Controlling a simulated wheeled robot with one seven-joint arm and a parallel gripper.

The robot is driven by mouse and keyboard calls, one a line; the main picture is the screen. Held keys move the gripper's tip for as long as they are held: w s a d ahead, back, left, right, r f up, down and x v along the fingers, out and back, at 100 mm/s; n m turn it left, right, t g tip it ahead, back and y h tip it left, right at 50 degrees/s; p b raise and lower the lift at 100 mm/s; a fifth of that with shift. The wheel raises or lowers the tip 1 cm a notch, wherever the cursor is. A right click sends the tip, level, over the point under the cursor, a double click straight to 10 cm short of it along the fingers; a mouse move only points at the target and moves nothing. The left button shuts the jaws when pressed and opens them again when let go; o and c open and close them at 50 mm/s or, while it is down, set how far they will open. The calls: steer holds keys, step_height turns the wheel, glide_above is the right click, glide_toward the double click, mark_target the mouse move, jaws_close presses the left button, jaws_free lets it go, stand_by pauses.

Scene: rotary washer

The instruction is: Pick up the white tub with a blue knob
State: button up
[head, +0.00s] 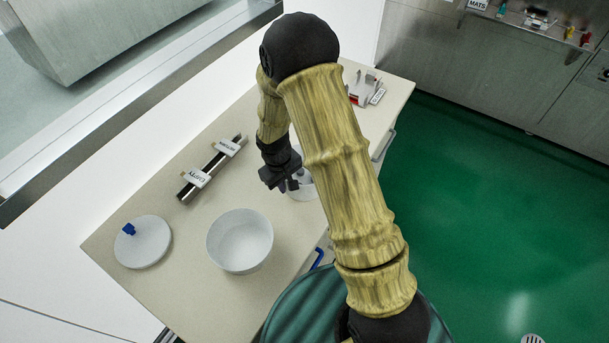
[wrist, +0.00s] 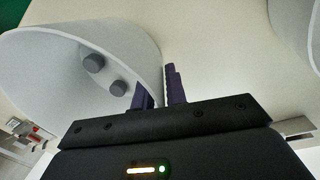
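A white round tub with a flat top (head: 150,243) and a small blue knob (head: 129,229) sits at the left end of the table in the head view. My gripper (head: 287,184) is far to its right, low at another white tub (head: 304,190), which my arm partly hides. In the wrist view a white open tub (wrist: 50,65) holds two grey round pieces (wrist: 105,75). My gripper's dark fingers (wrist: 160,92) are close together at that tub's wall, one seemingly inside and one outside. Whether they press on the wall is unclear.
An empty white bowl (head: 240,243) stands between the knobbed tub and my gripper. A dark rail with white labels (head: 211,168) lies behind it. A red and grey item (head: 366,88) is at the far right end of the table (head: 190,285).

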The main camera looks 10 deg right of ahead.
stand_by(0.3)
jaws_close()
steer(key=shift+r, duration=0.1)
step_height(320, 180, up, 10)
steer(key=shift+f+b, duration=0.1)
steer(key=shift+b, duration=0.95)
steer(key=shift+f, duration=0.1)
